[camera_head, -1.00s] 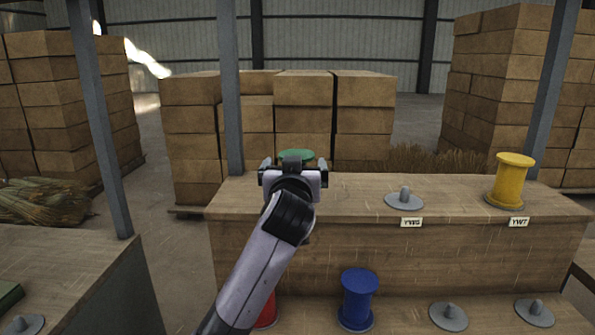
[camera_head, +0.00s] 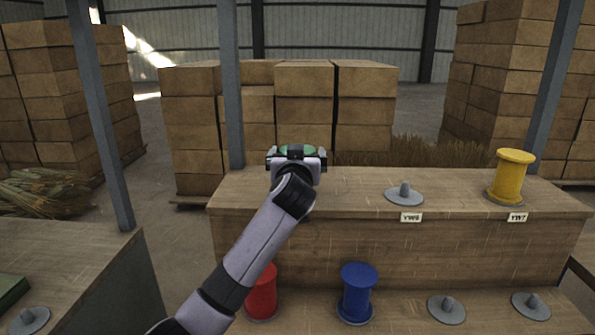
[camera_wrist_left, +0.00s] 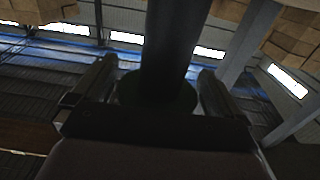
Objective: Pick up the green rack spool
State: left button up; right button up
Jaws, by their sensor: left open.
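The green spool (camera_head: 297,149) stands at the left part of the upper shelf. In the head view only a strip of its top flange shows behind my left gripper (camera_head: 297,160); the rest is hidden. In the left wrist view, the spool (camera_wrist_left: 172,50) looks like a dark upright cylinder with a round flange. It lies between the two spread fingers of my left gripper (camera_wrist_left: 155,82). The gripper is open, and I cannot tell whether a finger touches the spool. My right gripper is not in view.
A yellow spool (camera_head: 511,178) stands at the upper shelf's right end, with an empty grey holder (camera_head: 404,195) left of it. The lower shelf bears a red spool (camera_head: 262,293), a blue spool (camera_head: 357,293) and empty holders. A grey post (camera_head: 230,90) rises left of my gripper.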

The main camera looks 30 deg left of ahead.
pick_arm(q)
jog(key=c, duration=1.2)
jog(key=shift+o, duration=0.2)
jog(key=shift+r, duration=0.1)
notch_tip(320, 180, up, 20)
